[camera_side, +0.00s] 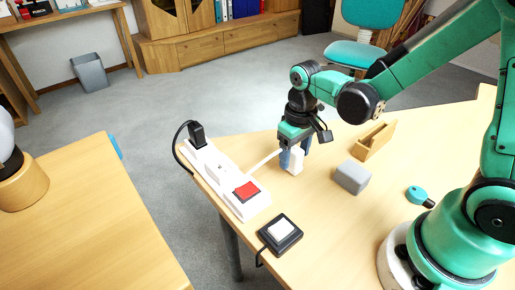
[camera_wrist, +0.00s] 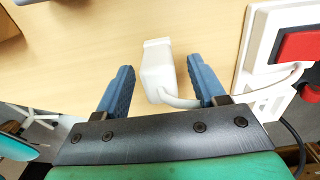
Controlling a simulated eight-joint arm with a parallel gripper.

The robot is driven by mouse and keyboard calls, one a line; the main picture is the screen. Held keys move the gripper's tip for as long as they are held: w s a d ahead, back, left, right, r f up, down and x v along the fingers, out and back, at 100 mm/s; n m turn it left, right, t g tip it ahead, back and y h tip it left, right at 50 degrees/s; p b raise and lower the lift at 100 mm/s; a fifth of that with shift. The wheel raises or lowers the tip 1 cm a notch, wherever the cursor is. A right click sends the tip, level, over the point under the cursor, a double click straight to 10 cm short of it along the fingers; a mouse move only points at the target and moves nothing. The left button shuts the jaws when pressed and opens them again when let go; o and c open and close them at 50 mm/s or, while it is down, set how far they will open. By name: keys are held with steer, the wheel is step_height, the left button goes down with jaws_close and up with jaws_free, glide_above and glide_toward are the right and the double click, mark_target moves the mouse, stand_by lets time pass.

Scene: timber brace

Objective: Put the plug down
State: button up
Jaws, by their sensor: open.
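A white plug (camera_side: 296,162) stands on the wooden table, with a white cord running from it toward the power strip. In the wrist view the plug (camera_wrist: 157,67) lies between the two blue fingers, with a gap on the left and a narrower one on the right. My gripper (camera_side: 291,158) is open around the plug, low over the table; its blue fingers (camera_wrist: 160,80) also show in the wrist view. The plug's underside is hidden.
A white power strip (camera_side: 211,167) with a red switch (camera_side: 246,190) and a black plug (camera_side: 197,134) lies along the table's left edge. A black-framed white button (camera_side: 281,230), a grey block (camera_side: 351,177), a wooden holder (camera_side: 374,143) and a teal key-like item (camera_side: 419,195) are nearby.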

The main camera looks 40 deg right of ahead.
mark_target(297, 149)
steer(key=s+r+t, duration=0.3)
steer(key=r+t, duration=0.4)
steer(key=r, duration=0.3)
steer(key=shift+s+r, duration=0.15)
steer(key=shift+r, duration=0.1)
stand_by(0.4)
